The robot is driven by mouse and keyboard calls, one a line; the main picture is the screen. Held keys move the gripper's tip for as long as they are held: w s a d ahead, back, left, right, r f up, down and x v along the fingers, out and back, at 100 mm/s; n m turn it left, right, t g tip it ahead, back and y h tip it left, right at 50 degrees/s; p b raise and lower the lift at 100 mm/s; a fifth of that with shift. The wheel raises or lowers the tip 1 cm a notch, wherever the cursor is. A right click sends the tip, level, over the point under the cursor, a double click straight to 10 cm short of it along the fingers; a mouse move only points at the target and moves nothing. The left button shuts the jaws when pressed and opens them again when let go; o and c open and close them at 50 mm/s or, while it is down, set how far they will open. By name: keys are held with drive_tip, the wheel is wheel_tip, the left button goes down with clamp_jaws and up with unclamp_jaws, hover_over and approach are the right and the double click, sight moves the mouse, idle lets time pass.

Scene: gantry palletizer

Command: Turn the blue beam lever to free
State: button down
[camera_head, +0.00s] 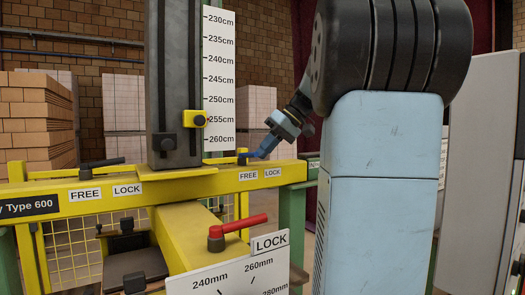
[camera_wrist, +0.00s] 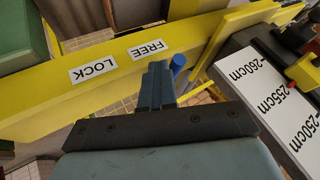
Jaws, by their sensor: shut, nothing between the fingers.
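The blue beam lever (camera_wrist: 178,63) shows in the wrist view as a short bright blue rod end just right of my fingers. In the head view its dark pivot (camera_head: 242,158) stands on the yellow beam, left of my gripper. My gripper (camera_head: 267,146) reaches down from the upper right to the lever. In the wrist view its blue-grey fingers (camera_wrist: 158,76) are shut together and empty, right beside the rod. I cannot tell whether they touch it. The fingers hide part of the lever. The FREE label (camera_head: 248,176) and LOCK label (camera_head: 273,172) are on the beam's front face below.
The yellow beam (camera_head: 150,188) carries a black lever (camera_head: 100,162) at left. A red lever (camera_head: 238,225) stands in front, above a millimetre scale plate (camera_head: 215,280). A dark upright column (camera_head: 174,80) and a white centimetre scale (camera_head: 219,85) stand left of my gripper.

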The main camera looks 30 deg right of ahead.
drive_tip(key=shift+d, duration=0.1)
drive_tip(key=s+d+r, duration=0.4)
drive_tip(key=d+r, duration=0.2)
drive_tip(key=d, duration=0.2)
drive_tip(key=shift+d+r, duration=0.35)
drive_tip(key=shift+d, duration=0.05)
